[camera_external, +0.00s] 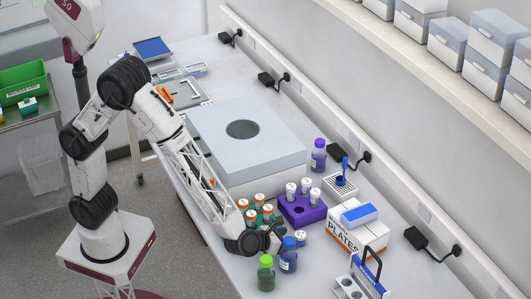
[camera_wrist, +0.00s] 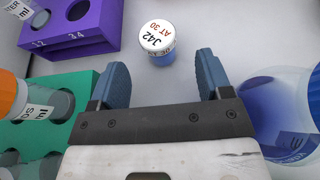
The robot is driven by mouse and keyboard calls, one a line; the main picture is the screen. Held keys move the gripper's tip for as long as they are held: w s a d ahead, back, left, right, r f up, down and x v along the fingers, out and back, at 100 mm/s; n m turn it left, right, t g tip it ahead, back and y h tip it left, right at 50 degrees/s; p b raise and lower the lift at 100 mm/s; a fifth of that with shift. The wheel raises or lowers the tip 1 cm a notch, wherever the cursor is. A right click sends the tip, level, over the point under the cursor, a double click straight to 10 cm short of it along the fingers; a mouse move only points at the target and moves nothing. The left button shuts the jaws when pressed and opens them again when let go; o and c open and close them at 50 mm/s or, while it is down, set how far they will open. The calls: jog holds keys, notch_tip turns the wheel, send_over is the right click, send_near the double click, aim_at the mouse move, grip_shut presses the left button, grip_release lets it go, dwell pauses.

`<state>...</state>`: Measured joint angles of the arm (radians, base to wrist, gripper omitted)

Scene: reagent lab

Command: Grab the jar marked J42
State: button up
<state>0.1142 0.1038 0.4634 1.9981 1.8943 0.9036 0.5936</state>
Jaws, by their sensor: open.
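The jar marked J42 (camera_wrist: 155,42) has a white lid with "J42 AT 30" on it and a blue body. It stands upright on the bench, just beyond my gripper's fingertips in the wrist view. My gripper (camera_wrist: 162,70) is open and empty, with the jar ahead of the gap and apart from both blue fingers. In the external view, a small white-lidded jar (camera_external: 300,236) stands by the purple rack, to the right of my gripper (camera_external: 277,240); its label is too small to read. My wrist partly hides the area there.
A purple rack (camera_external: 306,213) with white-capped vials stands behind the jar. A green rack (camera_wrist: 75,92) with orange-capped jars is left of my gripper. A blue-capped bottle (camera_external: 288,256) and a green-capped bottle (camera_external: 266,274) stand close in front. A PLATES box (camera_external: 347,236) is to the right.

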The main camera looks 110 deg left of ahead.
aim_at(298, 238)
jog(key=shift+x, duration=2.6)
jog(key=shift+s+f, duration=0.1)
jog(key=c, duration=1)
notch_tip(298, 238, up, 18)
